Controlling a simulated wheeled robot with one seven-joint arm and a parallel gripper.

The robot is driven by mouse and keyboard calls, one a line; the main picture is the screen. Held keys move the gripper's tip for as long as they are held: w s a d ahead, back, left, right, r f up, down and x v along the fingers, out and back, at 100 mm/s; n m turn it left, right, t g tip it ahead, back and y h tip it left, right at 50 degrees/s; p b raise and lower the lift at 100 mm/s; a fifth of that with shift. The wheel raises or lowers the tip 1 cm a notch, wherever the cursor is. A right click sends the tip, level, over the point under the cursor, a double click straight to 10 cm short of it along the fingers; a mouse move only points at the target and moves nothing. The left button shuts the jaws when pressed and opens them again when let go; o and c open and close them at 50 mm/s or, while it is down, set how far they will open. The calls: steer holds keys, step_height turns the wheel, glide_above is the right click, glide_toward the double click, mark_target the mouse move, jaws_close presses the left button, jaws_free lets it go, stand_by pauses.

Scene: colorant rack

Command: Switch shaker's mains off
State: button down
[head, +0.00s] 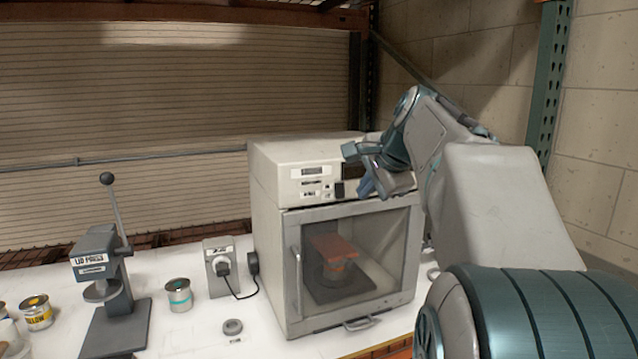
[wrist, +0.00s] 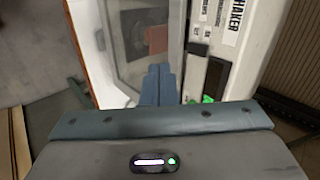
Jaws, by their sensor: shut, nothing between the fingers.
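The shaker (head: 268,210) is a white cabinet with a glass door, standing on the white bench. Its upper front panel (head: 300,188) carries labels, a small display and a black switch-like part (head: 339,190). My gripper (head: 366,188) is in front of this panel, right of the black part, its fingers pointing down and left. In the wrist view the gripper (wrist: 160,72) is shut and empty over the door's edge. Beside it are a dark panel piece (wrist: 213,78) and a green-lit part (wrist: 207,99), partly hidden by my gripper. I cannot tell whether the fingers touch the panel.
Left of the shaker stands a grey socket box (head: 214,252) with a plug and black cable. Further left are a small can (head: 178,295), a lid press (head: 100,262) and a yellow-labelled can (head: 38,313). A clamped can (head: 336,270) shows behind the glass.

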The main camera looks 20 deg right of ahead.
steer(key=shift+w+d+r+m, duration=0.25)
steer(key=shift+d+r, duration=0.15)
steer(key=shift+r, duration=0.2)
steer(key=shift+w+d+r+m, duration=0.15)
steer(key=shift+d+r+m, duration=0.15)
steer(key=shift+r, duration=0.3)
steer(key=p, duration=0.4)
glide_toward(340, 190)
steer(key=w+f, duration=0.3)
steer(key=f, duration=0.4)
steer(key=shift+w+a, duration=0.2)
steer(key=shift+w, duration=0.15)
